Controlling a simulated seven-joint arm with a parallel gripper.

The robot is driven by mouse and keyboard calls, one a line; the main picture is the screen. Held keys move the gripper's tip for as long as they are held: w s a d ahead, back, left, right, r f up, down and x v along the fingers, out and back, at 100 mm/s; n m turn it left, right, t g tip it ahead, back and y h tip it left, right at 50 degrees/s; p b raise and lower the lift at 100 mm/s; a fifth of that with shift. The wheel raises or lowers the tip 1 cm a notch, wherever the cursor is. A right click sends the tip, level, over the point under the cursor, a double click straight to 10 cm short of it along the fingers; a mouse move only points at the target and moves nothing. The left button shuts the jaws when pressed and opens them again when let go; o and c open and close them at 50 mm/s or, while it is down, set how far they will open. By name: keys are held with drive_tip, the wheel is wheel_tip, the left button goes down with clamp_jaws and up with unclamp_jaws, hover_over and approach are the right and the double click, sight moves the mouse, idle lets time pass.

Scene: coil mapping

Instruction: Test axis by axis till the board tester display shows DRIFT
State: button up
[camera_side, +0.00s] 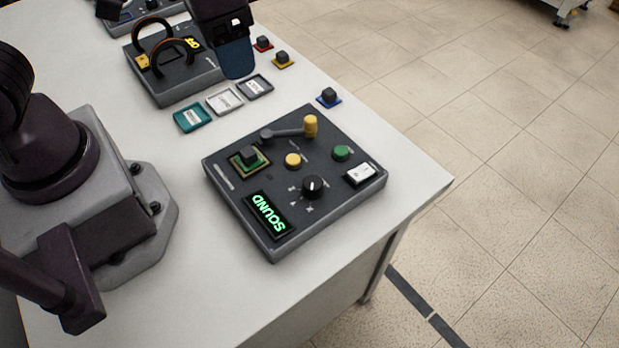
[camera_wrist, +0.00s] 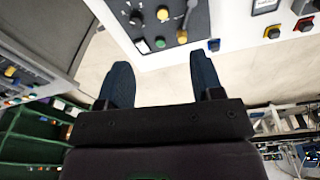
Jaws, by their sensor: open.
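The board tester (camera_side: 235,205) is a dark box near the table's front edge. Its display (camera_side: 269,215) reads SOUND in green letters, upside down in the side view. It carries a black rotary knob (camera_side: 312,186), a yellow button (camera_side: 293,160), a green button (camera_side: 341,153), a white rocker switch (camera_side: 360,174) and a crank with a yellow handle (camera_side: 310,126). A dark block on a green board (camera_side: 249,159) sits in its socket. My gripper (camera_side: 237,68) is above the far table side, away from the tester; the wrist view shows its fingers (camera_wrist: 161,72) apart and empty.
Teal (camera_side: 192,117), white (camera_side: 224,100) and grey (camera_side: 255,86) labelled trays lie behind the tester. Dark blocks on blue (camera_side: 329,96), yellow (camera_side: 284,60) and red (camera_side: 263,43) bases stand along the right edge. A device with two arches (camera_side: 172,80) stands behind the trays.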

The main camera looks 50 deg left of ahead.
drive_tip(key=n+g+y, duration=0.1)
drive_tip(key=n+g, duration=0.1)
hover_over(313, 182)
drive_tip(key=s+a, duration=0.1)
drive_tip(key=s, duration=0.1)
wheel_tip(313, 182, down, 9)
drive_tip(key=w+d+n+t, duration=0.1)
drive_tip(key=w+n, duration=0.1)
drive_tip(key=n, duration=0.1)
wheel_tip(313, 182, down, 13)
drive_tip(key=shift+f, duration=0.15)
drive_tip(key=c, duration=0.9)
